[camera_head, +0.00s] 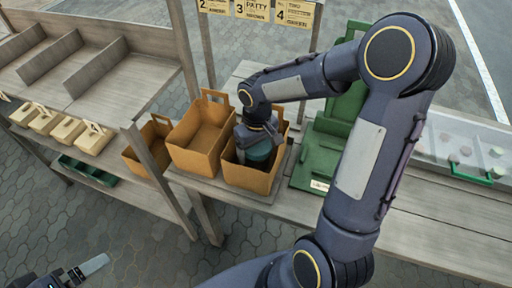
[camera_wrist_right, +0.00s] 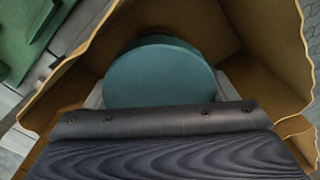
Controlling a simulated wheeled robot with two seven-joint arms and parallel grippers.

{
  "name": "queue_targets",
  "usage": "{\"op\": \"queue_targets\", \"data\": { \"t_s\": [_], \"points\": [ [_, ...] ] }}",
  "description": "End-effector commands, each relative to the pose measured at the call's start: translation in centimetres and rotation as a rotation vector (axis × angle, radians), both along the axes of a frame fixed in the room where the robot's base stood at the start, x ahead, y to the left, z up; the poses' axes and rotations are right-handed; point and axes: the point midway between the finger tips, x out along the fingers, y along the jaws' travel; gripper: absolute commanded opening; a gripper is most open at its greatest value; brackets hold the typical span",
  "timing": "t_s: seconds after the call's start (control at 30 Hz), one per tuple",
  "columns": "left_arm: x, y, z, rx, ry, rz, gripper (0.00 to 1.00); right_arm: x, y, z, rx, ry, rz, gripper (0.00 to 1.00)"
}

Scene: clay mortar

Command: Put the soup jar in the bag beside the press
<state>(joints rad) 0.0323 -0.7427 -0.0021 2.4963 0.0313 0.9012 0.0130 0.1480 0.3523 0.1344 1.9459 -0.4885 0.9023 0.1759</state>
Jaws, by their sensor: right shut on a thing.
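The soup jar (camera_head: 259,152) is dark teal with a round lid and is inside the brown paper bag (camera_head: 249,180) beside the green press (camera_head: 327,141). In the right wrist view the jar's lid (camera_wrist_right: 160,75) shows between the bag's walls (camera_wrist_right: 265,40). My right gripper (camera_head: 258,137) reaches down into the bag mouth and is shut on the jar. Its fingertips and the jar's base are hidden, so I cannot tell if the jar touches the bag floor. My left gripper (camera_head: 88,270) is at the lower left, away from the counter; its jaw state is unclear.
Two more open brown bags (camera_head: 203,138) stand left of this one. A wooden shelf (camera_head: 75,65) with cream cartons (camera_head: 92,138) and a green tray (camera_head: 85,168) is at the left. A clear-lidded bin (camera_head: 468,150) sits at the right. Bare counter (camera_head: 440,215) lies at the front right.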

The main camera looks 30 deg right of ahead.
Motion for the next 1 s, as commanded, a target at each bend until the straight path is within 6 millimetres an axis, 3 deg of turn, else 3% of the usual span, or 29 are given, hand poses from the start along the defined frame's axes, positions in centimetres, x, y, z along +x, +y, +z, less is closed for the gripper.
{"op": "queue_targets", "data": {
  "t_s": [0.03, 0.07, 0.2, 0.57, 1.0],
  "points": [
    [0.0, 0.0, -0.3, 0.000, 0.000, 0.000, 0.95, 0.0, 0.0, -0.3, 0.000, -0.001, 0.000, 0.48],
    [0.0, 0.0, -0.2, 0.000, 0.000, 0.000, 0.95, 0.0, 0.0, -0.2, 0.000, 0.000, 0.000, 0.82],
    [0.0, 0.0, -0.1, 0.000, 0.000, 0.000, 0.95, 0.0, 0.0, -0.1, 0.000, 0.000, 0.000, 1.00],
    [0.0, 0.0, 0.3, 0.000, 0.000, 0.000, 0.95, 0.1, 0.0, 0.9, -0.001, -0.002, 0.000, 1.00],
    [0.0, 0.0, 1.1, 0.000, 0.000, 0.000, 0.95, 0.1, -0.1, 9.8, 0.001, -0.005, 0.001, 1.00]
  ]
}}
